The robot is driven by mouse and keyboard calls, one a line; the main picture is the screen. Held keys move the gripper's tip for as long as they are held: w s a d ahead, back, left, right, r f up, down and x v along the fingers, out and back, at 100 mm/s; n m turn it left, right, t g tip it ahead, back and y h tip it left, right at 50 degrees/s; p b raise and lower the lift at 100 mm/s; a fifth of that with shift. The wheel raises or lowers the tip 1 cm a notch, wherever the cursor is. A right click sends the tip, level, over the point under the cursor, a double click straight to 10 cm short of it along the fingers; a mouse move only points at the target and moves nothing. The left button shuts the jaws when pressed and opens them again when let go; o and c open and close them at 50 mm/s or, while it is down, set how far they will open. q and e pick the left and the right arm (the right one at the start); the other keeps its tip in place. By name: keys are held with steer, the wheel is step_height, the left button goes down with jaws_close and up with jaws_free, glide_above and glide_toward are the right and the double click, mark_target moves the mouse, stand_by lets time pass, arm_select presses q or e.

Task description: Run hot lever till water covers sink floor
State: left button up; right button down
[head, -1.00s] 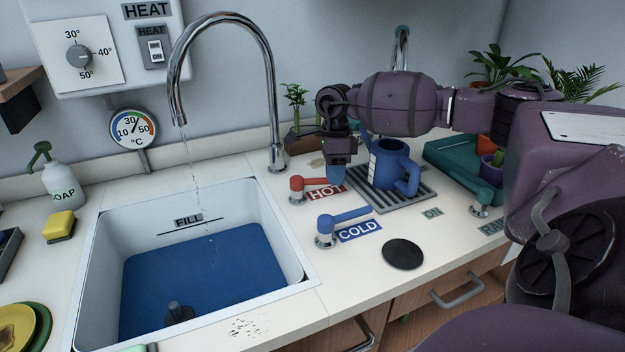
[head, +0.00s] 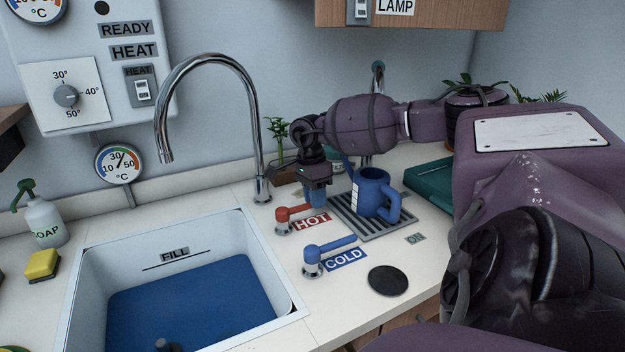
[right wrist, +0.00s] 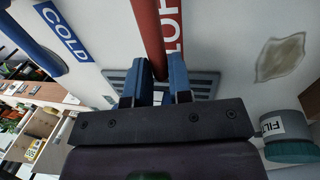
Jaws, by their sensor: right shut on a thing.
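The red hot lever (head: 296,211) stands beside the HOT label behind the sink's right side, its handle pointing right. My right gripper (head: 316,197) is shut on the handle; in the right wrist view the red bar (right wrist: 148,38) runs between its blue fingers (right wrist: 155,85). The blue cold lever (head: 335,248) is in front, untouched. The chrome spout (head: 166,155) arches over the white sink (head: 240,225); no stream shows under it. The sink's bottom area (head: 200,300) is blue, below the FILL line (head: 174,254); I cannot tell how deep any water is. My left gripper is out of view.
A blue mug (head: 371,190) stands on a grey drain grid (head: 352,222) close right of my gripper. A black disc (head: 388,281) lies in front. A soap bottle (head: 45,220) and yellow sponge (head: 42,264) are left of the sink. A dial thermometer (head: 121,163) is on the wall.

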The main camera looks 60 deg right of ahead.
steer(key=c, duration=1)
jaws_free()
steer(key=shift+c, duration=0.2)
step_height(320, 180, up, 11)
steer(key=w+d, duration=0.1)
steer(key=w, duration=0.1)
steer(key=shift+f, duration=0.15)
